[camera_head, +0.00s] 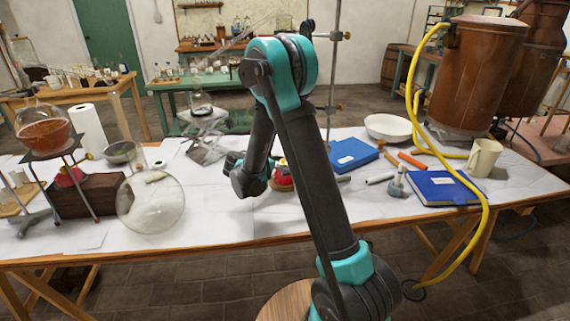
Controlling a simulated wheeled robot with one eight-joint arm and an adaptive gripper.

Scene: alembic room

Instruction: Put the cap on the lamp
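A red lamp-like object (283,181) stands on the white-topped table, partly hidden behind my forearm. Another red lamp-like object (70,177) stands under the tripod at the left, below a flask of brown liquid. I cannot tell which is the task's lamp. I cannot make out a cap for certain. My arm rises in front, bends at a teal elbow and comes down to a dark wrist over the middle of the table, just left of the middle red object. My gripper is not clearly seen past the wrist; grey metal shapes (206,148) lie just beyond it, and I cannot tell what they are.
A large round glass flask (150,205) is at the front left, beside a dark wooden box (92,196). Blue books (442,188), a white bowl (388,127), a mug (484,157) and small tools are at the right. A yellow hose (487,215) hangs over the front edge.

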